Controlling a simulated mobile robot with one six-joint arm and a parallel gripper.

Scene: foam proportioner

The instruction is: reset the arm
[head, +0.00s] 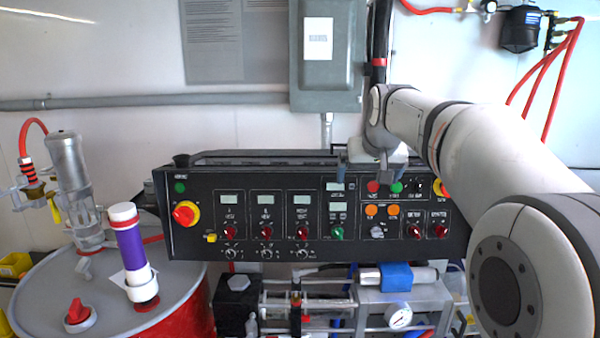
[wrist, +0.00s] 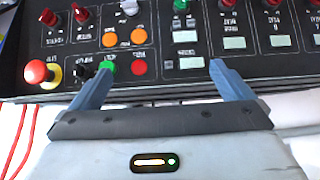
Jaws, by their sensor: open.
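My arm reaches in from the right in the head view, and my gripper (head: 384,172) is in front of the upper right part of the black control panel (head: 260,193). In the wrist view, the panel (wrist: 175,85) appears upside down beyond my gripper (wrist: 162,78). Its two blue-grey fingers are spread wide with nothing between them. A green button (wrist: 108,67) and a red button (wrist: 139,68) show between the fingers. I cannot tell whether the fingertips touch the panel.
A red-and-yellow stop button (head: 186,213) is at the panel's left. A grey-topped drum (head: 50,290) with a purple-and-white cylinder (head: 131,250) stands at left. Pump equipment with a gauge (head: 398,316) sits below the panel. A grey electrical box (head: 328,80) is on the wall above.

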